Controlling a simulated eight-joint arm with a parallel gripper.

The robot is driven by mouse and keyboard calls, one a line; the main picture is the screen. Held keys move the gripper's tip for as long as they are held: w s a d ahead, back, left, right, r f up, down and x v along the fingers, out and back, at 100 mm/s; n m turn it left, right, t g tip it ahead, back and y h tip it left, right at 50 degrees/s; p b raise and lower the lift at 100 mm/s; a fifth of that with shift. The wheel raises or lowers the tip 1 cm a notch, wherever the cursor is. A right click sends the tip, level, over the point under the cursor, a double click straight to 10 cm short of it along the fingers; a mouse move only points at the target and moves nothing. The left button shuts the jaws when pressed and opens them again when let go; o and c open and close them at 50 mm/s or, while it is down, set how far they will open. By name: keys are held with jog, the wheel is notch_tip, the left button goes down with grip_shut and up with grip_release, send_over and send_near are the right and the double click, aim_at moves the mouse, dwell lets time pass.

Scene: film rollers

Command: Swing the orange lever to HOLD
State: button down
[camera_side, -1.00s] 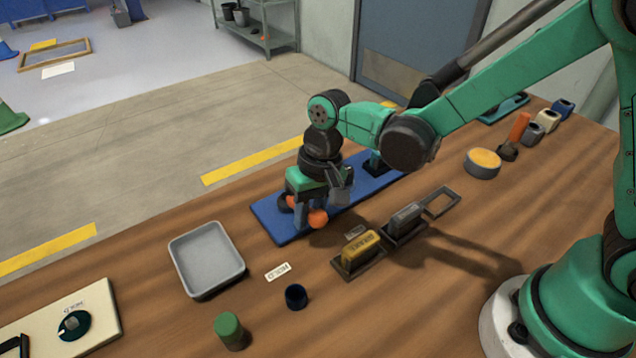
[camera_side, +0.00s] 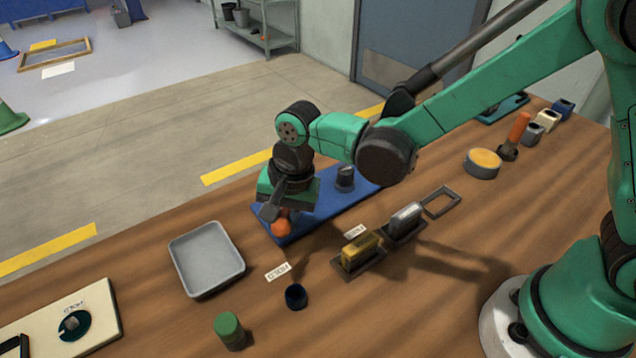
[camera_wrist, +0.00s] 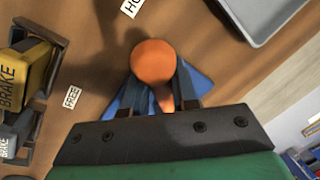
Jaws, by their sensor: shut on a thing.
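The orange lever's round knob (camera_side: 281,228) shows below my gripper (camera_side: 276,214) at the left end of the blue base plate (camera_side: 314,212). In the wrist view the orange knob (camera_wrist: 153,61) sits at the tips of my gripper (camera_wrist: 156,97), with a finger on either side of the lever. My gripper is shut on the lever. The white HOLD label (camera_side: 277,272) lies on the table just in front of the knob. The FREE label (camera_side: 355,231) lies to the right; it also shows in the wrist view (camera_wrist: 72,97). The lever's pivot is hidden.
A yellow BRAKE block (camera_side: 361,249) and a grey block (camera_side: 405,217) stand in dark holders to the right. A grey tray (camera_side: 206,260) lies left. A dark blue cup (camera_side: 296,297) and a green cylinder (camera_side: 229,331) stand in front on the wooden table.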

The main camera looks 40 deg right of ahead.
aim_at(284, 215)
dwell(0.4)
jog(key=c, duration=0.7)
grip_release()
jog(key=shift+r, duration=0.15)
jog(key=shift+s+d+r, duration=0.15)
jog(key=shift+d+r, duration=0.05)
jog(key=shift+r, duration=1.15)
jog(key=shift+s+d+r, duration=0.15)
jog(key=shift+r, duration=1.15)
